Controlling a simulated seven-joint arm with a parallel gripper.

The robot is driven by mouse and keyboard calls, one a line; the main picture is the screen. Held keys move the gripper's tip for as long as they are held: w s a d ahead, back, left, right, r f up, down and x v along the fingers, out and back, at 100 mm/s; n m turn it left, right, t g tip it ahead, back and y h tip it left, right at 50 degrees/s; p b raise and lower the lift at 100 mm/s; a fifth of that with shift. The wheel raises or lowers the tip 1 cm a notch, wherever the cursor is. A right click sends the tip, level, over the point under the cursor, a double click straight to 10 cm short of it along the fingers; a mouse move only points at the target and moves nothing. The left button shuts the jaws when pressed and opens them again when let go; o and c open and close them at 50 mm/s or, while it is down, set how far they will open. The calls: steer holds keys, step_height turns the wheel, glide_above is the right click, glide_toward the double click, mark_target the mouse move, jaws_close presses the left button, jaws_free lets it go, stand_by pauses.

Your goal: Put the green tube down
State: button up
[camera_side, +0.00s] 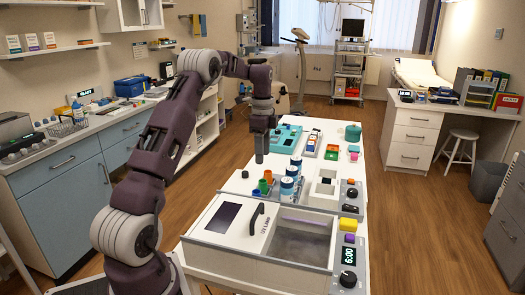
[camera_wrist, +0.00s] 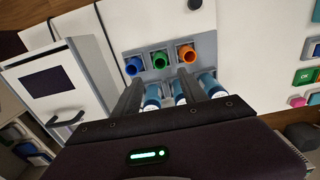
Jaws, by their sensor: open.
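The green tube (camera_wrist: 159,59) stands in the middle of a grey rack (camera_wrist: 148,76), open end up, between a blue tube (camera_wrist: 133,66) and an orange tube (camera_wrist: 187,54). In the side view the green tube (camera_side: 263,186) shows small, close to the orange tube (camera_side: 268,175). My gripper (camera_side: 260,160) is above the bench, just above and behind the tubes there. In the wrist view my gripper (camera_wrist: 160,78) has its two fingers apart, with nothing visible held between the tips. The tubes lie beyond the fingertips. The lower part of the green tube is hidden in the rack.
A lidded bath with a black handle (camera_side: 257,215) is at the front. A teal box (camera_side: 286,139) sits farther back.

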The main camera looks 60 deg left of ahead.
steer(key=s+d+r+n+t+y, duration=0.1)
steer(key=s+d+r+n, duration=0.15)
steer(key=d+r, duration=0.6)
steer(key=s+d+r+n+t, duration=0.1)
steer(key=s+d+r, duration=0.4)
steer(key=d, duration=0.7)
steer(key=s+d+f+n+t, duration=0.1)
steer(key=s+d+n, duration=0.1)
steer(key=s+d, duration=0.4)
steer(key=s+d+f+n+t+h, duration=0.1)
steer(key=s+d+n+t, duration=0.1)
steer(key=s+d, duration=0.5)
steer(key=s+n, duration=0.1)
steer(key=s, duration=0.4)
steer(key=shift+d+f+t, duration=0.3)
steer(key=shift+f, duration=0.1)
steer(key=shift+n, duration=0.25)
